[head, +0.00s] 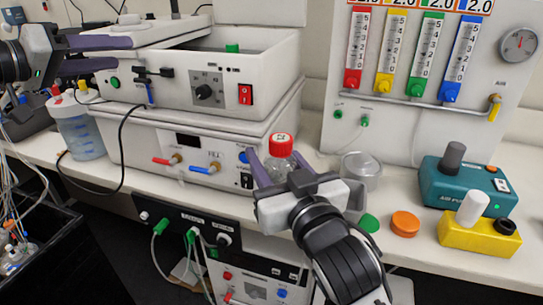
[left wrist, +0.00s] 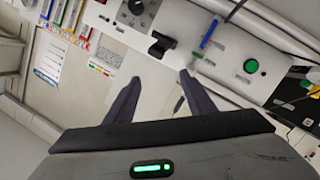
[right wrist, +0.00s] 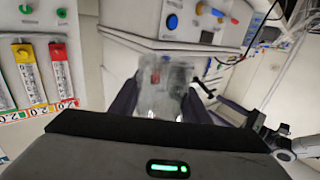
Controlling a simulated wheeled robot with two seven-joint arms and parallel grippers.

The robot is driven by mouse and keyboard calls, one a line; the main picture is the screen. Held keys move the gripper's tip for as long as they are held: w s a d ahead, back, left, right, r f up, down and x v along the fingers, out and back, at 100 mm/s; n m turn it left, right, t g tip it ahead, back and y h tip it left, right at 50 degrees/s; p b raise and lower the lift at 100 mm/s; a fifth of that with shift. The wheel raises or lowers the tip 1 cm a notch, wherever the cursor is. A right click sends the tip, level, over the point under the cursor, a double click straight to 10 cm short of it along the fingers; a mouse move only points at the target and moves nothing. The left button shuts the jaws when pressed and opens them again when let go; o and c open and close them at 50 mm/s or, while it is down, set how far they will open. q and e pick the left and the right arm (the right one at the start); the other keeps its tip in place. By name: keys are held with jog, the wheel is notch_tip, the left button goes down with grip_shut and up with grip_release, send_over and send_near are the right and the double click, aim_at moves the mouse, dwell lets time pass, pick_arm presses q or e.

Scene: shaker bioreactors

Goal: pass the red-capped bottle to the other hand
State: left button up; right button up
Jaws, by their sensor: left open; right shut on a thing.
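The red-capped bottle (head: 281,146) is clear and stands roughly upright in the head view. My right gripper (head: 278,165) is shut on it, with a purple finger on either side of the body below the cap. The clear bottle (right wrist: 166,100) also shows between the fingers in the right wrist view. Whether its base touches the bench is hidden by my gripper. My left gripper (head: 126,52) is open and empty at the upper left, in front of the stacked white devices and well apart from the bottle. Its open fingers (left wrist: 158,98) show nothing between them in the left wrist view.
White stacked devices (head: 205,125) stand behind and left of the bottle. A clear jar (head: 361,172), an orange cap (head: 404,223), a teal device (head: 466,188) and a yellow block (head: 480,236) are to the right. A blue-liquid bottle (head: 78,130) stands at the left.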

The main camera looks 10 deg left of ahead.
pick_arm(q)
jog(key=s+a+f+g+y, duration=0.1)
jog(key=a+f+y, duration=0.8)
jog(key=a+f, duration=0.5)
jog(key=s+d+f+m+g, duration=0.1)
jog(key=d+f, duration=0.2)
jog(key=f, duration=0.5)
jog(key=d+f+m+g, duration=0.1)
jog(key=d+f, duration=0.2)
jog(key=f, duration=0.5)
jog(key=s+d+f+m+g+h, duration=0.1)
jog(key=s+d+f+h, duration=0.1)
jog(key=s+d+f, duration=0.5)
jog(key=s+d+f+m+g+h, duration=0.1)
jog(key=s+d+f, duration=0.1)
jog(key=d+f, duration=0.95)
jog(key=s+d+f+h, duration=0.1)
jog(key=s+d+f, duration=0.4)
jog(key=s+d, duration=0.3)
jog(key=s+d+f+m+g+h, duration=0.1)
jog(key=s+d+f+h, duration=0.1)
jog(key=s+d+f, duration=0.4)
jog(key=s+d, duration=0.3)
jog(key=shift+f+g, duration=0.25)
jog(key=shift+g, duration=0.05)
